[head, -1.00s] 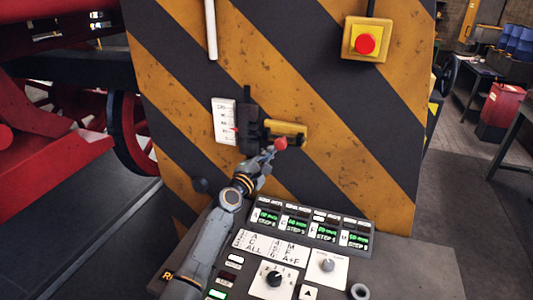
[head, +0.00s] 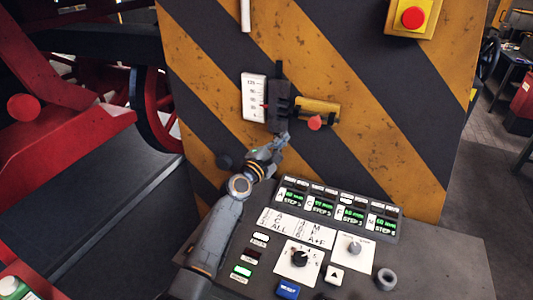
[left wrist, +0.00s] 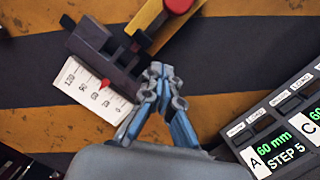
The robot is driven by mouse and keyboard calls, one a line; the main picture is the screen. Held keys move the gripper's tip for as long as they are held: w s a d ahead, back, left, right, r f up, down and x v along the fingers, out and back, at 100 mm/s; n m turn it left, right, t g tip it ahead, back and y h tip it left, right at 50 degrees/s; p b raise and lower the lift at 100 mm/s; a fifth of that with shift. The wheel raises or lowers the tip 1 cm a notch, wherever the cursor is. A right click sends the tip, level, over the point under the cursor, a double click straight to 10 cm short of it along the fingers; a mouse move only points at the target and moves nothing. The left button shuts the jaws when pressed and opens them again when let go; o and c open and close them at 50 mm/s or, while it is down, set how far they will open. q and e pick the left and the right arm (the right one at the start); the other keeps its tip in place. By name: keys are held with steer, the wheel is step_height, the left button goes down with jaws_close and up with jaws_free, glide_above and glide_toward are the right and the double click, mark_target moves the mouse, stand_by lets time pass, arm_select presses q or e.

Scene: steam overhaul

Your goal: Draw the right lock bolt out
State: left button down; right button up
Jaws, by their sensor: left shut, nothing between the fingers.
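A yellow bolt housing (head: 318,106) with a red knob (head: 315,123) is on the black-and-yellow striped panel, right of a black slide block (head: 278,106). I take it for the right lock bolt; no other bolt like it shows. In the left wrist view the yellow housing (left wrist: 146,18) and red knob (left wrist: 178,5) are at the top edge, partly cut off. My left gripper (head: 284,138) is shut and empty, just below the slide block and to the lower left of the knob, apart from the knob. Its fingertips (left wrist: 162,73) are together in the left wrist view. My right gripper is out of view.
A white scale with a red pointer (head: 255,98) is left of the block. A sloping control desk (head: 440,265) with displays and knobs lies below. A red stop button (head: 413,17) is upper right.

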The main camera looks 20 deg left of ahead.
arm_select(q)
steer(key=d+v, duration=0.1)
steer(key=v, duration=0.5)
steer(key=shift+s+a, duration=0.2)
steer(key=shift+s, duration=0.15)
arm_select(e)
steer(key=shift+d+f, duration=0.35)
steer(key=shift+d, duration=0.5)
